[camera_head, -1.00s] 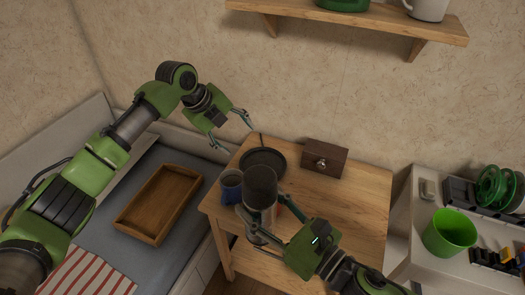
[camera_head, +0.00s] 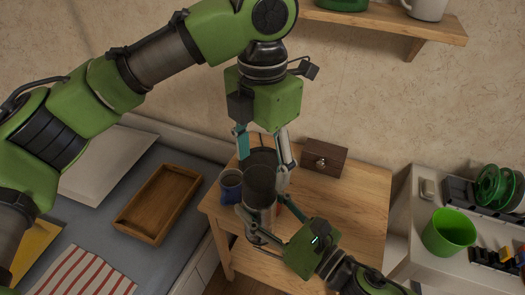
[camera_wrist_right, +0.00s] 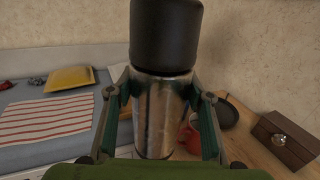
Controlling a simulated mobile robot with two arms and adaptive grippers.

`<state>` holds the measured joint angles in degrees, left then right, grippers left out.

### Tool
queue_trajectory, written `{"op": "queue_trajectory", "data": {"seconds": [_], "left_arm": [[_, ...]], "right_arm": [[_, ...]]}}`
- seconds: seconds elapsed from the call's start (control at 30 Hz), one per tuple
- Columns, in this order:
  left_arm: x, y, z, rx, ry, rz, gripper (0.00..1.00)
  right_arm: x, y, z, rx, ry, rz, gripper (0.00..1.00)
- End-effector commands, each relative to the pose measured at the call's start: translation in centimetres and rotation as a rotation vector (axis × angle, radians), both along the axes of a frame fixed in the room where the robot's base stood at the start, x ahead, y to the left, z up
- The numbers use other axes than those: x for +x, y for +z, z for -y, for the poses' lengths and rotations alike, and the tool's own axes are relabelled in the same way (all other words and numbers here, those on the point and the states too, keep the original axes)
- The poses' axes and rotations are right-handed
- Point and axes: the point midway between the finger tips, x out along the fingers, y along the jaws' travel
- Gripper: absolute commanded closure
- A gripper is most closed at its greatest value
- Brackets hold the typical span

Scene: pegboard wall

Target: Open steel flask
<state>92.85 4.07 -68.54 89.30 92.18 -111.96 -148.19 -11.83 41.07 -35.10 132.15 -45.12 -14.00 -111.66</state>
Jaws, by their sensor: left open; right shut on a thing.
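The steel flask (camera_head: 262,214) has a shiny metal body and a dark cylindrical lid (camera_head: 260,182). My right gripper (camera_head: 262,222) is shut around the metal body, below the lid. In the right wrist view the flask body (camera_wrist_right: 157,112) is between both fingers and the dark lid (camera_wrist_right: 166,35) sits on top. My left gripper (camera_head: 264,168) is open and points down above the lid. Its fingers are apart, and I cannot tell whether they touch the lid.
A blue mug (camera_head: 231,184) stands left of the flask. A wooden box with a knob (camera_head: 325,157) sits at the table's back. A red thing (camera_wrist_right: 189,134) is behind the flask. A wooden tray (camera_head: 125,222) lies on the bed. The table's right side (camera_head: 365,205) is clear.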

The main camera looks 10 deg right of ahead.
Motion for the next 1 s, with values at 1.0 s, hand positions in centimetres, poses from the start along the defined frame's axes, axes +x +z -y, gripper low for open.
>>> {"op": "queue_trajectory", "data": {"seconds": [1.0], "left_arm": [[0.1,-6.1,0.0,-0.004,0.004,-0.001,0.78]], "right_arm": [[0.0,0.4,0.0,0.003,0.001,0.007,1.0]]}}
